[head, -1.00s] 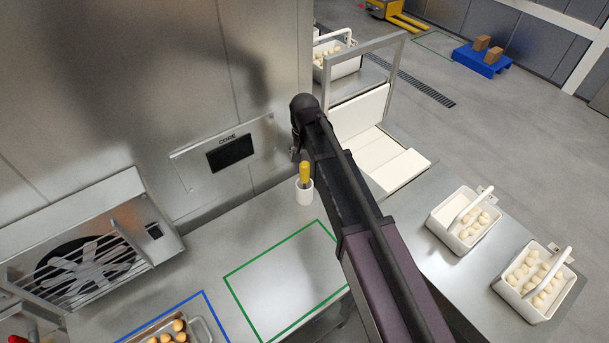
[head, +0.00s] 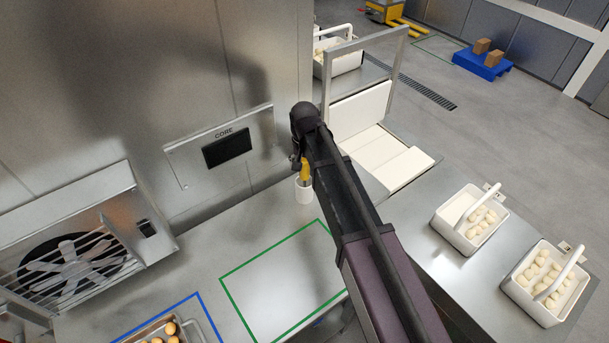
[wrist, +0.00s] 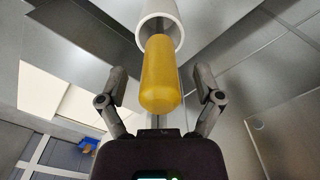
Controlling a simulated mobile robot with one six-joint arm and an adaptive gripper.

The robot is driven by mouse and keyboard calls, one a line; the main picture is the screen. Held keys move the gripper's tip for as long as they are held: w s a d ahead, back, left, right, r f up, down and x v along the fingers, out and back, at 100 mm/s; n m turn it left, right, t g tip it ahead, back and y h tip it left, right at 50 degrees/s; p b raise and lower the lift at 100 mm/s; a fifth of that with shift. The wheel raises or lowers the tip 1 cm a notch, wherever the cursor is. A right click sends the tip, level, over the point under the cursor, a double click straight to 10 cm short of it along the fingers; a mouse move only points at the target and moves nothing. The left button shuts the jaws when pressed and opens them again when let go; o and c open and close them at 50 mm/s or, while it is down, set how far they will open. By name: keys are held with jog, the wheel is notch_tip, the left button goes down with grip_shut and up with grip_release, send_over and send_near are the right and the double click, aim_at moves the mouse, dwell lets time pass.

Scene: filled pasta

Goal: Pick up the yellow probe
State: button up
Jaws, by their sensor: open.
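The yellow probe (head: 305,171) stands in a white cup-like holder (head: 304,190) on the steel counter, partly hidden by my arm in the head view. In the wrist view the yellow probe (wrist: 160,75) lies between my gripper's two fingers, its rounded end toward the palm. The white holder (wrist: 158,12) shows beyond it. My gripper (wrist: 161,80) is open, with a finger on each side of the probe and a visible gap on both sides. In the head view my gripper (head: 298,163) is small and dark beside the probe's top.
A steel wall with a panel marked CORE (head: 228,149) stands close behind the holder. A fan unit (head: 72,262) is at left. A green outlined area (head: 284,283) on the counter is empty. White baskets of pasta (head: 468,220) stand at right.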

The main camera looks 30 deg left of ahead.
jog(key=shift+f, duration=0.1)
dwell(0.6)
grip_shut()
